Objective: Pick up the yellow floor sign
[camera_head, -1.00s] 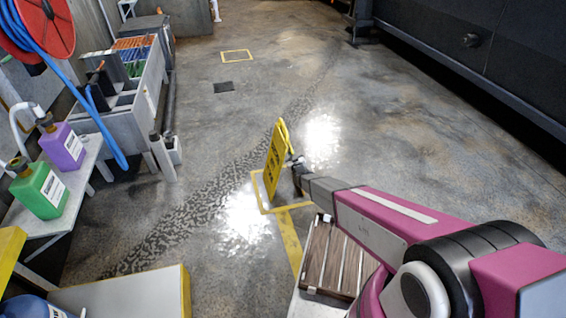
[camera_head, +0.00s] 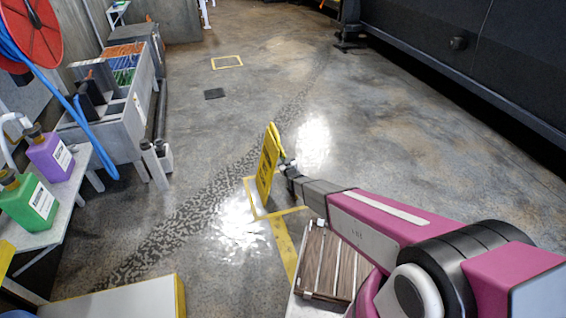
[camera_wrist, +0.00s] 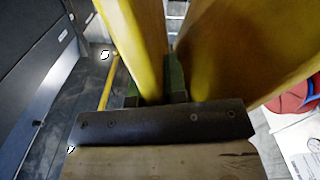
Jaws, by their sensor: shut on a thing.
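The yellow floor sign (camera_head: 267,163) stands upright in the head view, above or beside the yellow square marked on the floor; I cannot tell if its feet touch the floor. My gripper (camera_head: 287,168) meets the sign's right side near its upper part. In the wrist view two yellow panels of the sign (camera_wrist: 140,40) spread apart like a V. My gripper (camera_wrist: 158,92) is shut on the sign where the panels come together. The fingertips are partly hidden by the panels.
A wooden slatted pallet (camera_head: 330,262) lies below my arm. At left are a bench with a green jug (camera_head: 30,203) and a purple jug (camera_head: 50,158), and a grey bin unit (camera_head: 125,125). A dark machine (camera_head: 470,55) lines the right. The floor's middle is open.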

